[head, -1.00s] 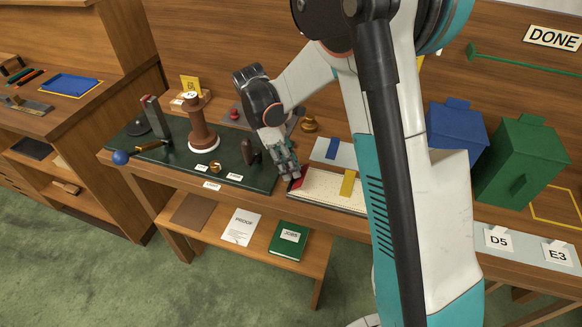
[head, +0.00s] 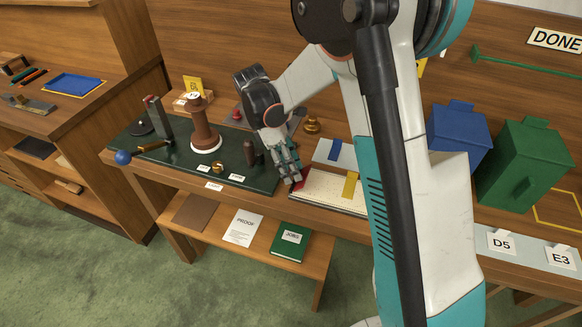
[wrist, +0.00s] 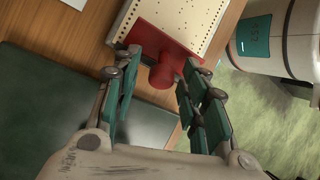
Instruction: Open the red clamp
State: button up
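The red clamp (wrist: 145,42) sits across the near end of a cream, dotted board (wrist: 180,15) in the wrist view. Its round red knob (wrist: 162,77) points toward my gripper. My gripper (wrist: 162,62) is open, with one finger on each side of the knob and visible gaps between. I cannot tell whether a fingertip touches the clamp body. In the head view, my gripper (head: 291,177) is low at the left end of the board (head: 325,192), and only a bit of the red clamp (head: 297,186) shows beside the fingers.
A dark green mat (head: 235,160) lies left of the board, holding a brown spool-like post (head: 203,130) and small brass parts. A yellow strip (head: 350,185) lies on the board. Blue (head: 458,135) and green (head: 522,160) boxes stand to the right.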

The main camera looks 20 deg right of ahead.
jog(key=v, duration=1.1)
jog(key=shift+w+a+r, duration=0.15)
jog(key=shift+w+r, duration=0.05)
jog(key=shift+r, duration=0.15)
